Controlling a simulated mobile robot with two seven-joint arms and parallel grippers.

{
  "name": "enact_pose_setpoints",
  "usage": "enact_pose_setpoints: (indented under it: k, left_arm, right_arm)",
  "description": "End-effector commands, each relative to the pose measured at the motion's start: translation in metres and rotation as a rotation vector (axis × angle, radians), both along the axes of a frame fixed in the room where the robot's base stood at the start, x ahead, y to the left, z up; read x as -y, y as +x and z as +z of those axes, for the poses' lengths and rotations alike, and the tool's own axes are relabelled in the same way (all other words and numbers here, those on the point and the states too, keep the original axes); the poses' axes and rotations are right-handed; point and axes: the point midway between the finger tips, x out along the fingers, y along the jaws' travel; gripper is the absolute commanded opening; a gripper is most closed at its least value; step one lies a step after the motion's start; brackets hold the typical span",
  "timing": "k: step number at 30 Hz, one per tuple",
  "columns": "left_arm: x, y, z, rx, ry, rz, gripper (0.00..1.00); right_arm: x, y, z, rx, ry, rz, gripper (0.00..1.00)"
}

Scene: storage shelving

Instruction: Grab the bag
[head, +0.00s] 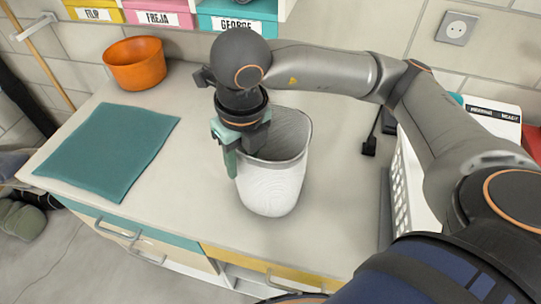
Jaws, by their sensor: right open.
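The bag (275,187) is a white-grey, open-topped holder with a darker rim, standing upright on the light counter. My right gripper (241,150) points down at the left part of its rim. The gripper is open. One teal finger hangs along the outside of the bag's left wall, and the other side of the gripper is over the bag's opening. Whether either finger touches the wall I cannot tell. The inside of the bag is mostly hidden. My left gripper is not in view.
A teal cloth (110,152) lies flat on the counter (190,205) at left, with an orange bowl (135,63) behind it. A white basket (407,190) stands at right, partly behind my arm. Labelled boxes (160,17) sit on a shelf above. Counter in front of the bag is clear.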

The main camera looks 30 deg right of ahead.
Motion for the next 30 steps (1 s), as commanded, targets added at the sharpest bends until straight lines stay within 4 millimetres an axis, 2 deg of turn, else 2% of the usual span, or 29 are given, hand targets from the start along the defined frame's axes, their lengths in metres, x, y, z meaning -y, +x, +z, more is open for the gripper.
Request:
enact_pose_setpoints:
  k: [3,6,13,24,30]
  left_arm:
    - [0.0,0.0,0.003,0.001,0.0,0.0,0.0]
    - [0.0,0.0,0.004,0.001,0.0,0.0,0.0]
    - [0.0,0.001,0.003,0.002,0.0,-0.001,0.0]
    - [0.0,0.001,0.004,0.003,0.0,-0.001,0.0]
    - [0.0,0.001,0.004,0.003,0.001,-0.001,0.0]
  right_arm:
    - [0.0,0.001,-0.016,-0.004,0.0,-0.002,0.42]
    - [-0.001,0.002,-0.023,0.0,0.0,-0.001,0.42]
    - [-0.001,0.003,-0.024,0.001,0.001,0.0,0.42]
    - [-0.001,0.003,-0.024,0.001,0.001,0.0,0.0]
    - [-0.001,0.003,-0.023,0.001,0.001,0.0,0.0]
